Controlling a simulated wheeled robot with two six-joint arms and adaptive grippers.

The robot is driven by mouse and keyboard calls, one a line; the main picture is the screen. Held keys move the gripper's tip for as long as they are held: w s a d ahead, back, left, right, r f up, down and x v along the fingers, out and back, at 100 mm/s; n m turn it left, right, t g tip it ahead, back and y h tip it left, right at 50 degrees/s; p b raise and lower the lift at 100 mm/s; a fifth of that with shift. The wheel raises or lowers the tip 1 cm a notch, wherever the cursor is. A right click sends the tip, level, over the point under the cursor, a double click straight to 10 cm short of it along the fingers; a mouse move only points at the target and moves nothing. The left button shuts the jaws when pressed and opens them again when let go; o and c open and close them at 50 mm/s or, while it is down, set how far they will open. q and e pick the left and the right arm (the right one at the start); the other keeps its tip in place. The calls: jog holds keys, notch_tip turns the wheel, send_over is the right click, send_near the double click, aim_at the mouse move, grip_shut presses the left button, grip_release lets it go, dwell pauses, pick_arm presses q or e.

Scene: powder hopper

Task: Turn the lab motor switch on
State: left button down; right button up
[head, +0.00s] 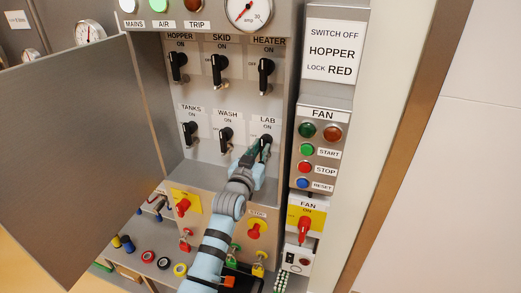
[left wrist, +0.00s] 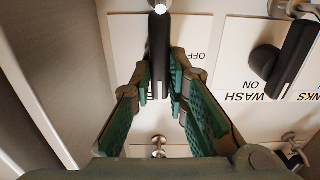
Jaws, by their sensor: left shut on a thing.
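The lab motor switch (head: 267,140) is a black lever handle under the LAB ON label, at the lower right of the panel's switch rows. My left gripper (head: 259,151) reaches up to it and covers most of it in the head view. In the left wrist view the black handle (left wrist: 158,45) stands upright in the picture. The green-padded fingers of my left gripper (left wrist: 160,88) are closed on it from both sides. An upside-down OFF marking shows beside the handle. The LAB label is mostly hidden there by the fingers. My right gripper is not in view.
The wash switch (head: 226,138) stands left of the lab switch, and the heater switch (head: 266,75) above it. The fan box (head: 319,150) with buttons stands to the right. An open grey door (head: 70,150) fills the left side. Red and yellow knobs lie below.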

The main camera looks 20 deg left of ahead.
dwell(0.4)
pick_arm(q)
jog(key=c, duration=1.6)
grip_release()
jog(key=shift+o, duration=0.2)
jog(key=s, duration=1.2)
jog(key=shift+a, duration=0.35)
jog(key=shift+w+f, duration=0.1)
